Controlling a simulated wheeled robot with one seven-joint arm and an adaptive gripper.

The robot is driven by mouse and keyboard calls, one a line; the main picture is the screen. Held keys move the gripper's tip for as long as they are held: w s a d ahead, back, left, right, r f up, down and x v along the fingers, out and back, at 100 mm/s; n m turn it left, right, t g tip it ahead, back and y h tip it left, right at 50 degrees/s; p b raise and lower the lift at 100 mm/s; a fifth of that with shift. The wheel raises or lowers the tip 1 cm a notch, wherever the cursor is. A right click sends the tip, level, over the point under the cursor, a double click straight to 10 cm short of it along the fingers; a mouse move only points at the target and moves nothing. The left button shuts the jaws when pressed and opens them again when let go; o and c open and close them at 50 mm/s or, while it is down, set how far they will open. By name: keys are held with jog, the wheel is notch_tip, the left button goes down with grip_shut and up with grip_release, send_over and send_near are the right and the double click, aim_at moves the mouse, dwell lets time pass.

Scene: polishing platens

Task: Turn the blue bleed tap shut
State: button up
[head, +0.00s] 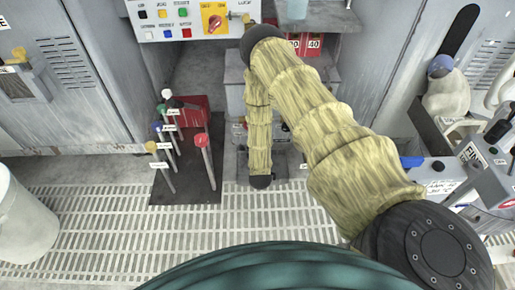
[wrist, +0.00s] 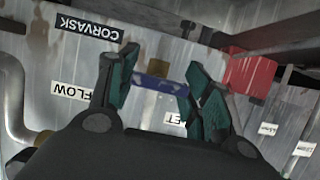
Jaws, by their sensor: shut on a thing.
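The blue bleed tap (wrist: 152,82) shows in the wrist view as a blue bar handle beside a brass-coloured fitting, on a grey, scuffed surface. My gripper (wrist: 160,66) has its teal fingers on either side of this handle and is shut on it. The fingers stand apart by the handle's width. Part of the handle is hidden behind the right finger. How far the tap is turned is hard to tell. In the head view my sleeved arm reaches up and folds down, and hides the tap and the fingers.
In the wrist view, labels CORVASK (wrist: 87,29) and FLOW (wrist: 70,91) and a red block (wrist: 250,73) are near. In the head view, several coloured levers (head: 180,140) stand left of my arm, a control panel (head: 192,18) behind, and a white bucket (head: 25,222) far left.

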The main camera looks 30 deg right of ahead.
dwell(0.3)
jog(key=o, duration=1)
jog(key=shift+o, duration=0.2)
jog(key=v, duration=1.2)
